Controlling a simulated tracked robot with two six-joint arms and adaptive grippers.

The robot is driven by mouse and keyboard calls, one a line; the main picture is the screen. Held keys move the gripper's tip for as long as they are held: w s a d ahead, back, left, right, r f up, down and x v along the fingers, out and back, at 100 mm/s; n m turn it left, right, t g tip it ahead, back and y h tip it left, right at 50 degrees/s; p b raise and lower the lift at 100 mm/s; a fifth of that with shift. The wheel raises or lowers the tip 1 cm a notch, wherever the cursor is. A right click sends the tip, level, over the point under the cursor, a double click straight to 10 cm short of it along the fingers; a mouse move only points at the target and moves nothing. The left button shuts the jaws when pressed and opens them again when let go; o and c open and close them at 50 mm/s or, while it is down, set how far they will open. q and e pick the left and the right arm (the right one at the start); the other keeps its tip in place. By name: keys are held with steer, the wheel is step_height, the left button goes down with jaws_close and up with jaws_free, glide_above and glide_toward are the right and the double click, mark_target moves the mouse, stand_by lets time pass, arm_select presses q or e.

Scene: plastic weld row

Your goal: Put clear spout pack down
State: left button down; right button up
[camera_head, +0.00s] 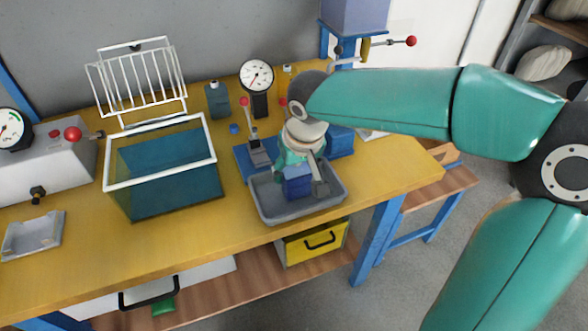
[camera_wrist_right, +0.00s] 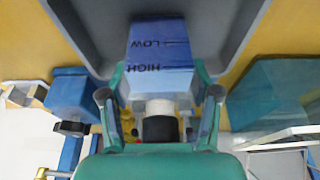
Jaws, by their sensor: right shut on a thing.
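The spout pack (camera_head: 297,187) is a blue, box-like pack held low in the grey tray (camera_head: 264,205) near the table's front edge. In the right wrist view the pack (camera_wrist_right: 160,45) shows LOW and HIGH marks, a white neck and a black cap. My right gripper (camera_head: 298,168) reaches down over the tray, and its fingers (camera_wrist_right: 160,95) are shut on the pack at its neck end. Whether the pack touches the tray floor cannot be told. My left gripper is not in view.
A tank of blue water (camera_head: 165,180) stands left of the tray, with a white wire rack (camera_head: 140,82) behind it. Yellow tabletop (camera_head: 225,225) is bare between tank and tray.

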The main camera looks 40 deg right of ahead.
steer(key=shift+f, duration=0.1)
steer(key=o, duration=1.3)
steer(key=shift+r, duration=0.65)
steer(key=p+v, duration=0.2)
steer(key=v, duration=0.9)
steer(key=shift+s, duration=0.2)
